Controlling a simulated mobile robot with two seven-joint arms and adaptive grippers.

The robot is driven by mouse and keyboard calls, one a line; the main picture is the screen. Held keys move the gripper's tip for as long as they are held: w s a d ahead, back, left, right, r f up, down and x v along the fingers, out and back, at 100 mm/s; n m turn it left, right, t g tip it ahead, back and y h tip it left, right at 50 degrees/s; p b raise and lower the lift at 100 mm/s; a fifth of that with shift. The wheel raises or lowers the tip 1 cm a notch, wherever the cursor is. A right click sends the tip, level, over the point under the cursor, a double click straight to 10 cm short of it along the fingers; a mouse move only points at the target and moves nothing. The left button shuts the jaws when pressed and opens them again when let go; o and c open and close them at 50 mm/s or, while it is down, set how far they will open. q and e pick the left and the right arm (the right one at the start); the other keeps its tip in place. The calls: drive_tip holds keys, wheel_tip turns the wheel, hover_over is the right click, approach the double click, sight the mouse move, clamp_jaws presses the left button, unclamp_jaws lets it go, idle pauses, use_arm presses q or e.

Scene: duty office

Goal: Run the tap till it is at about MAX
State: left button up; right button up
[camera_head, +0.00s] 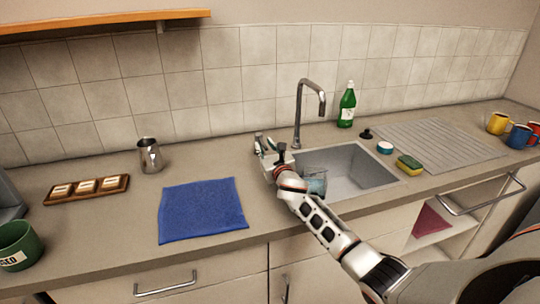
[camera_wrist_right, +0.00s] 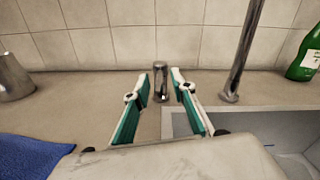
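The metal tap spout (camera_head: 300,108) rises behind the sink (camera_head: 362,170) and arches over it; its lower part also shows in the wrist view (camera_wrist_right: 243,50). No stream of water shows. A small metal tap handle (camera_wrist_right: 161,78) stands left of the spout. My right gripper (camera_wrist_right: 163,88) is open, its green-padded fingers on either side of the handle, with gaps visible. In the head view my right gripper (camera_head: 269,146) is at the sink's left back corner. A clear bluish container (camera_head: 316,182) is in the sink, partly hidden by my arm; its level and MAX mark cannot be made out.
A blue cloth (camera_head: 202,209) and a metal pitcher (camera_head: 149,156) lie left of the sink. A green bottle (camera_head: 347,106) stands behind it. A sponge (camera_head: 409,165) and ridged drainer (camera_head: 440,147) are to the right. Tiled wall closes off the back.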

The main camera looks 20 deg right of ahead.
drive_tip(key=s, duration=0.3)
drive_tip(key=s+a, duration=0.1)
drive_tip(key=s, duration=0.7)
drive_tip(key=shift+s+a, duration=0.1)
drive_tip(key=shift+a, duration=0.1)
